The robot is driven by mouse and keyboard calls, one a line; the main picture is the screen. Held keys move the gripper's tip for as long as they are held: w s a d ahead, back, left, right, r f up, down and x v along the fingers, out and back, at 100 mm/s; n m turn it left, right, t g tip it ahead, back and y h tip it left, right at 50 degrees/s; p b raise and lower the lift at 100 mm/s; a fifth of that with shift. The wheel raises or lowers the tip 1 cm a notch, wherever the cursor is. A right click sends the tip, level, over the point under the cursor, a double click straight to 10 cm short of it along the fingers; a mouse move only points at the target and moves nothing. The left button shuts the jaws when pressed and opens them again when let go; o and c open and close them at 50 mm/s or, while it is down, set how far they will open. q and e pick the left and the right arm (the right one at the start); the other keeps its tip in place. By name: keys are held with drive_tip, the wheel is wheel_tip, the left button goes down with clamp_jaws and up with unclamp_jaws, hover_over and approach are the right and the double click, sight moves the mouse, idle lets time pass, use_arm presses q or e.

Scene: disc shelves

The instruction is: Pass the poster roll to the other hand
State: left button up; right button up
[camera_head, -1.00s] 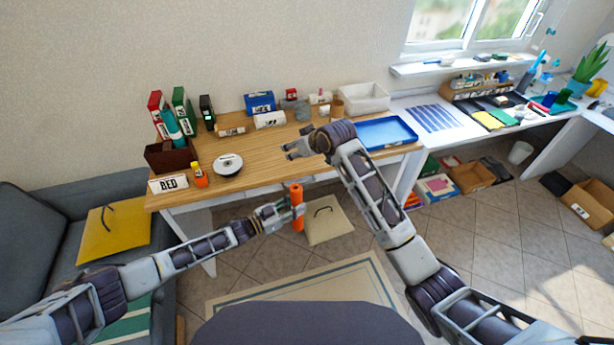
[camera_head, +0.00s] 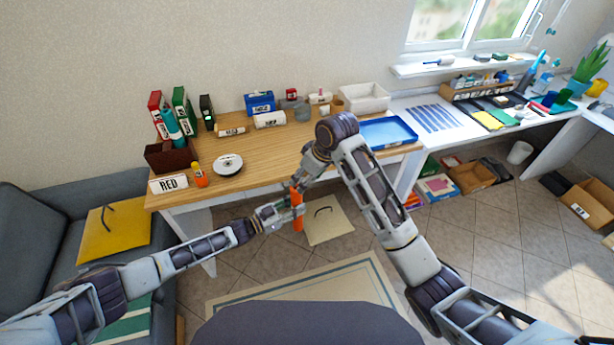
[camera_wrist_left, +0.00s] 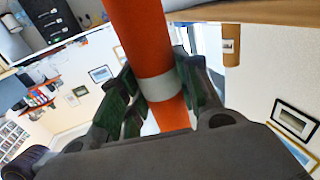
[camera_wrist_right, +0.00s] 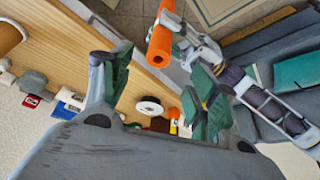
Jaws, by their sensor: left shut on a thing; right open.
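The poster roll (camera_head: 297,218) is an orange tube with a pale band, held upright in front of the desk's front edge. My left gripper (camera_head: 291,211) is shut on it; the left wrist view shows the roll (camera_wrist_left: 148,50) between its fingers (camera_wrist_left: 155,92). My right gripper (camera_head: 300,182) is just above, near the roll's top end. In the right wrist view the right gripper (camera_wrist_right: 160,88) is open and empty, and the roll's hollow end (camera_wrist_right: 158,58) shows beyond and between its fingers, apart from them.
The wooden desk (camera_head: 262,157) lies behind the grippers, its front edge close to the right one. On it are a disc (camera_head: 228,165), a sign (camera_head: 168,184), an orange bottle (camera_head: 200,176) and a blue tray (camera_head: 385,133). A beige folder (camera_head: 330,222) is beyond the roll.

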sight(297, 193)
idle(0.4)
drive_tip(key=shift+x, duration=6)
drive_tip(key=shift+c, duration=0.4)
drive_tip(key=c, duration=0.9)
use_arm(q)
drive_tip(key=o, duration=1.1)
use_arm(e)
drive_tip(key=shift+c, duration=0.7)
use_arm(q)
drive_tip(key=shift+a, duration=0.1)
drive_tip(key=shift+v, duration=5.9)
